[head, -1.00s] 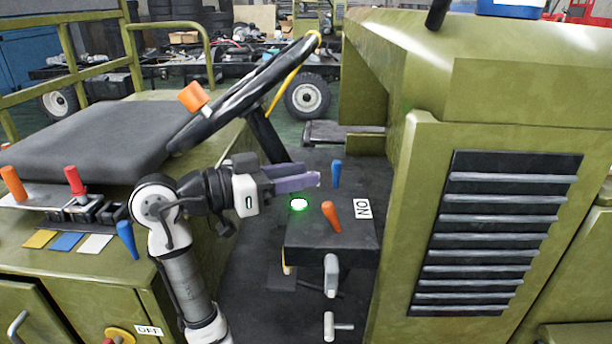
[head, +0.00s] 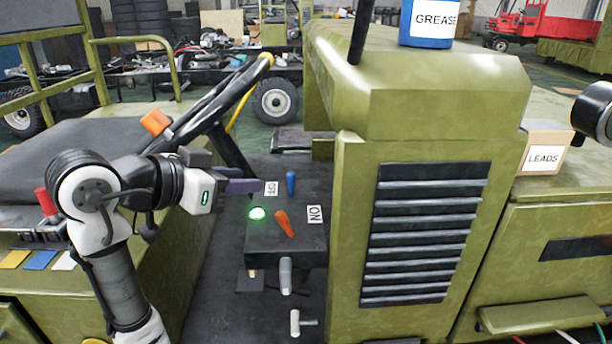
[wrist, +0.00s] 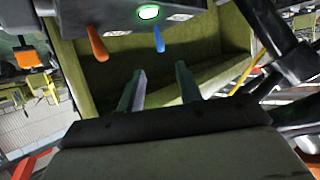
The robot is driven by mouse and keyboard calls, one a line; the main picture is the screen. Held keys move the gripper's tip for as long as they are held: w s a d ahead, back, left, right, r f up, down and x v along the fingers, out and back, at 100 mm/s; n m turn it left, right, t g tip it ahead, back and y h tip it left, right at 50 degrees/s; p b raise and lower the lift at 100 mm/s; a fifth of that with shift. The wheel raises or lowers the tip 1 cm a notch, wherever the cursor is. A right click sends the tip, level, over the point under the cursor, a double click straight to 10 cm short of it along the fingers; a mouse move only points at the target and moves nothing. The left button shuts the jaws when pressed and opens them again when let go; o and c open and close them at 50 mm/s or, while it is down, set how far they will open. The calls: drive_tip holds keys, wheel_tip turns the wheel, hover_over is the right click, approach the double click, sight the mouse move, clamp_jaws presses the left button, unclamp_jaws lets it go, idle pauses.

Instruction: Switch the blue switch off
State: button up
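The blue switch (head: 291,183) is a short lever standing nearly upright at the far side of a black control box (head: 290,245). An OFF label (head: 271,188) lies to its left and an ON label (head: 315,213) to its lower right. A lamp (head: 257,213) on the box glows green. An orange lever (head: 284,223) leans nearer the front. My gripper (head: 258,186) is just left of the blue switch, apart from it. In the wrist view my gripper (wrist: 158,75) is open and empty, with the blue switch (wrist: 159,38) beyond the fingertips, roughly between their lines.
The steering wheel (head: 215,105) with an orange knob is behind my arm. A green hood with a black grille (head: 420,235) stands right of the box. Grey handles (head: 285,276) stick out below the box front. A LEADS box (head: 543,153) and a blue GREASE can (head: 427,25) are at right.

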sight(291, 195)
drive_tip(key=p+x, duration=0.3)
drive_tip(key=x, duration=1)
drive_tip(key=shift+w+r, duration=0.1)
